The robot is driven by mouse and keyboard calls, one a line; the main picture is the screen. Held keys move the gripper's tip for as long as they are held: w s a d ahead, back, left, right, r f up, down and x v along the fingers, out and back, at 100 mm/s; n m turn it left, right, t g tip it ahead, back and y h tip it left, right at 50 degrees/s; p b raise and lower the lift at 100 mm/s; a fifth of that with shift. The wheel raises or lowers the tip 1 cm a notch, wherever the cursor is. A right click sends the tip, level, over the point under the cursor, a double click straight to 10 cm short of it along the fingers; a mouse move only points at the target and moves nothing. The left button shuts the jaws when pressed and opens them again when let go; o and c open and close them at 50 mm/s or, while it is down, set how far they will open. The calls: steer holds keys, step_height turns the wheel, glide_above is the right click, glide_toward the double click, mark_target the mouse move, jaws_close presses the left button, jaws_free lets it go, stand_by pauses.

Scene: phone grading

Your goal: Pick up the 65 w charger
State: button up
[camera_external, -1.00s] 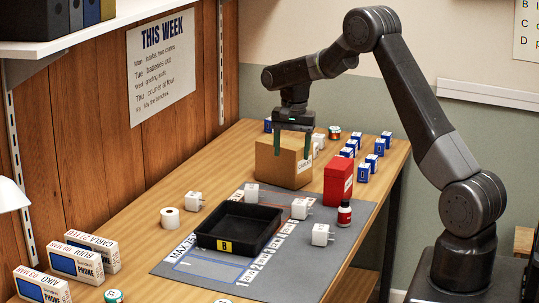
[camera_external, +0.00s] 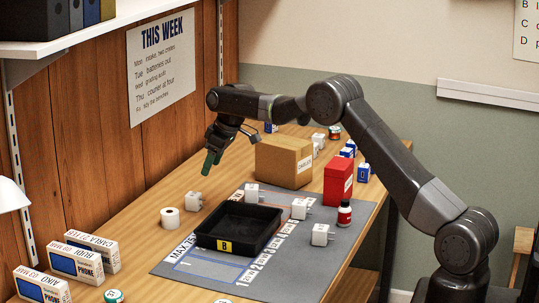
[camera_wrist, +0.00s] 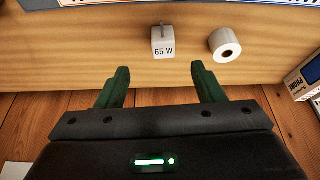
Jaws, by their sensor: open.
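The 65 W charger (camera_wrist: 163,42) is a white cube with a "65 W" label, lying on the wooden table ahead of my fingers in the wrist view. In the external view, a white charger (camera_external: 194,201) on bare wood beside the paper roll matches its place. My gripper (camera_external: 209,163) is open and empty, above the table and behind that charger, apart from it. Its two green fingers (camera_wrist: 160,85) stand spread in the wrist view, with the charger beyond the gap between them.
A white paper roll (camera_wrist: 224,45) stands close beside the charger. A black tray (camera_external: 205,241) marked B lies on the grey mat (camera_external: 190,276), with other white chargers (camera_external: 320,235) around it. A cardboard box (camera_external: 270,162) and red box (camera_external: 337,184) stand further back. The wood-panelled wall (camera_external: 100,130) is at left.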

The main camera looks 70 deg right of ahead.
mark_target(198, 195)
steer(key=x, duration=0.7)
steer(key=shift+p, duration=0.4)
steer(key=shift+a+p+x, duration=0.1)
steer(key=shift+p+x, duration=0.25)
steer(key=shift+x, duration=0.9)
steer(key=shift+a+p+x, duration=0.15)
steer(key=shift+p+x, duration=0.2)
steer(key=shift+x, duration=0.95)
steer(key=c, duration=1.1)
